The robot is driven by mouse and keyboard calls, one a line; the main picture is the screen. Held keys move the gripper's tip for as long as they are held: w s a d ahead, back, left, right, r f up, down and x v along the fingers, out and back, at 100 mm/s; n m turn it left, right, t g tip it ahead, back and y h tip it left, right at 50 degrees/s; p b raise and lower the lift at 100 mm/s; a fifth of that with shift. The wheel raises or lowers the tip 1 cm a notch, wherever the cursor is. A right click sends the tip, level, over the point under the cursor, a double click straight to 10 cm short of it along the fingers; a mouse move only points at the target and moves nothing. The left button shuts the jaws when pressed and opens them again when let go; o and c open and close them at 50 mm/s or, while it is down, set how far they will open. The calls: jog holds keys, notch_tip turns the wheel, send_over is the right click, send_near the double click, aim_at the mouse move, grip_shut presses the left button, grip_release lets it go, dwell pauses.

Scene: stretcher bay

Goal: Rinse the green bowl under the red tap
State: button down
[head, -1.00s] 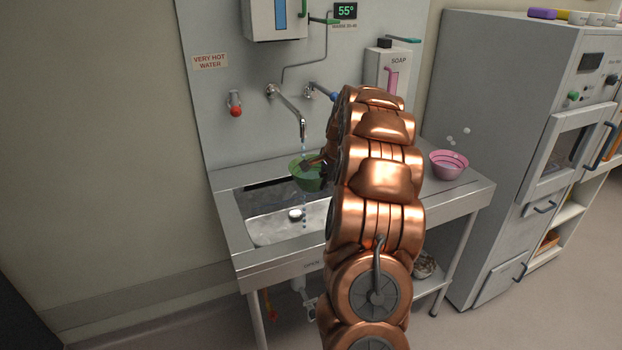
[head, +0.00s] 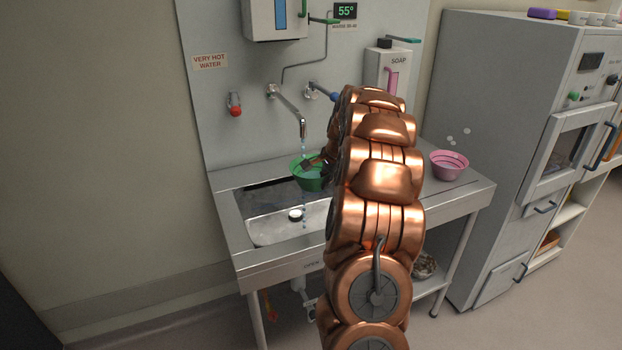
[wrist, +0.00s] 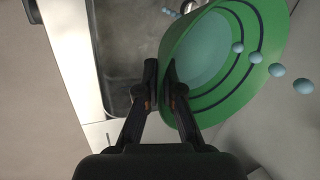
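The green bowl (head: 308,183) is held over the sink basin (head: 270,232), beneath the spout (head: 302,128), in the head view. Blue drops fall from the spout to the bowl, and more show below it. In the wrist view the bowl (wrist: 268,28) is tilted, with dark rings and a pale blue patch inside. My gripper (wrist: 161,72) is shut on its rim, one finger on each side. In the head view my arm partly hides the gripper (head: 318,165). The red tap (head: 235,108) is on the wall, left of the spout.
A pink bowl (head: 449,164) stands on the counter's right side. A soap dispenser (head: 390,75) and a blue knob (head: 334,97) are on the wall side. A tall grey cabinet (head: 510,130) stands at the right.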

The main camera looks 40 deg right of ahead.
jog(key=s+b, duration=0.3)
jog(key=s, duration=0.5)
jog(key=shift+a, duration=0.3)
dwell(0.6)
jog(key=shift+s+r, duration=0.1)
dwell(1.1)
jog(key=s+r, duration=0.3)
jog(key=s, duration=0.1)
jog(key=shift+s+a+r+b, duration=0.25)
jog(key=shift+s+r+b, duration=0.15)
jog(key=shift+b, duration=0.05)
jog(key=shift+s, duration=0.1)
dwell(0.7)
